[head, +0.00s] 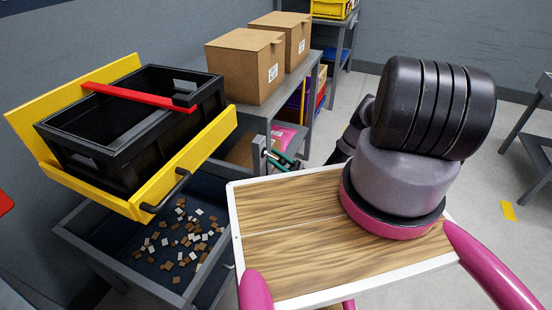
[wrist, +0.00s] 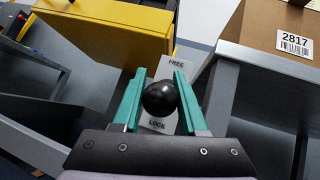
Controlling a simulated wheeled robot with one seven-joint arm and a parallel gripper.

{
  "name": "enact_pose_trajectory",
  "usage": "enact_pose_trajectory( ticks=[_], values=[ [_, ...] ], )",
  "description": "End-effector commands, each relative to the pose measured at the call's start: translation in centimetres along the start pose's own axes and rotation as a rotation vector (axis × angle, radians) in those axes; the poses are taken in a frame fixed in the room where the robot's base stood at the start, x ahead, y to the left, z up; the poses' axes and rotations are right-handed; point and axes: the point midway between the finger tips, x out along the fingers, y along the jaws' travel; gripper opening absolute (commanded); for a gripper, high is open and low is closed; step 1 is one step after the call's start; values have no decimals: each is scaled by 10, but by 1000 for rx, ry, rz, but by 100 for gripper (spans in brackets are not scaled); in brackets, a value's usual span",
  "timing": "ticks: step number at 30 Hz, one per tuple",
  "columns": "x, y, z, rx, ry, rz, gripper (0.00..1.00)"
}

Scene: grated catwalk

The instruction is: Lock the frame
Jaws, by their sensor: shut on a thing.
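In the wrist view my gripper (wrist: 160,82) has its teal fingers shut on a round black knob (wrist: 160,99). Behind the knob is a pale plate (wrist: 160,71) marked FREE at the top and LOCK at the bottom; the knob sits between the two words. The yellow frame (head: 190,160) in the head view surrounds a black crate, with a red bar (head: 138,96) across the top; its yellow side (wrist: 105,38) also shows in the wrist view. In the head view my gripper (head: 280,160) is partly hidden by my arm and the knob cannot be made out.
A black bin (head: 150,125) sits in the frame, above a tray (head: 95,240) of small brown and white chips. A grey shelf (head: 285,92) right of it bears two cardboard boxes (head: 243,68). My wood-topped base fills the front. Grey floor lies open at the right.

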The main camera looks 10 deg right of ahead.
Motion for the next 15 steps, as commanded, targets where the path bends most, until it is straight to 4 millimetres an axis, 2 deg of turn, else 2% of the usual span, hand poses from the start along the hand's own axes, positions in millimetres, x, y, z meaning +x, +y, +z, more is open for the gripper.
enact_pose_trajectory(
  ticks=[1,2,3,15],
  values=[
    [0,-1,0,0,1,-1,0],
    [0,-1,0,0,1,-1,54],
    [0,-1,0,0,1,-1,69],
    [-1,0,0,1,0,0,71]
  ],
)
